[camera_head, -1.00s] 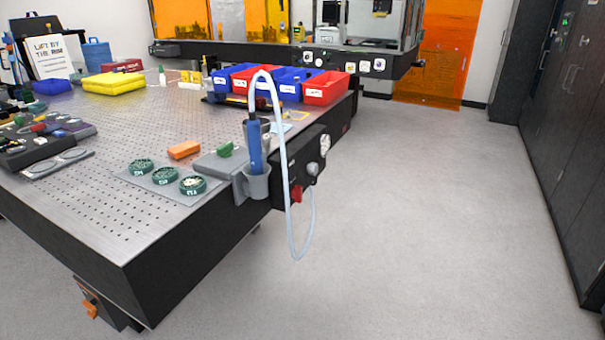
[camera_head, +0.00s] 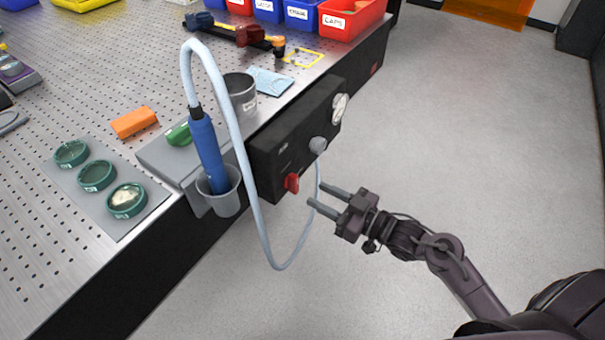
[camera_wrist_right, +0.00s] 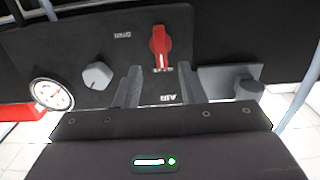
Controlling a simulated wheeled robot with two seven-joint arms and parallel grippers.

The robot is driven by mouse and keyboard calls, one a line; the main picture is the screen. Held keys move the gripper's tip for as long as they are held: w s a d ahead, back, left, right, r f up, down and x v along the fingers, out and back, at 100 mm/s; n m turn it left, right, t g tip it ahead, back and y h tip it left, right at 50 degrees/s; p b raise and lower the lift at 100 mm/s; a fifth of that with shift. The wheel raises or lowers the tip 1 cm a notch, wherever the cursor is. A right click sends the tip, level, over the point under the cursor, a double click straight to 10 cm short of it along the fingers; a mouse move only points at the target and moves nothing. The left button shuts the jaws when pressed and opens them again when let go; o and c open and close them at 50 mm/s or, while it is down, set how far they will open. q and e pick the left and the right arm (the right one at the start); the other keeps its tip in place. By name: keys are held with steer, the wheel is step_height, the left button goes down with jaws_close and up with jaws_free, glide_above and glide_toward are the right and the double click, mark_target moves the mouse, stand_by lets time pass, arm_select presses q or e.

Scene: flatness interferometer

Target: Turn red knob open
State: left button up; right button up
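The red knob (camera_head: 292,182) sits on the front of a black panel box (camera_head: 268,160) fixed to the table's side. In the right wrist view the red knob (camera_wrist_right: 160,46) is upright, with a white line along it, above and ahead of the fingers. My right gripper (camera_head: 318,196) is open and empty, just right of the knob and apart from it; its two fingers also show in the right wrist view (camera_wrist_right: 157,85). A grey knob (camera_head: 318,144) and a round gauge (camera_head: 340,107) are on the same panel. My left gripper is not in view.
A blue handheld tool (camera_head: 206,150) stands in a grey cup holder (camera_head: 222,201) left of the panel. Its pale hose (camera_head: 246,190) loops down below the panel, close to my right fingers. The floor to the right is clear.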

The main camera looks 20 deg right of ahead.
mark_target(297, 185)
steer(key=x, duration=0.6)
steer(key=shift+w+a, duration=0.2)
steer(key=shift+a, duration=0.05)
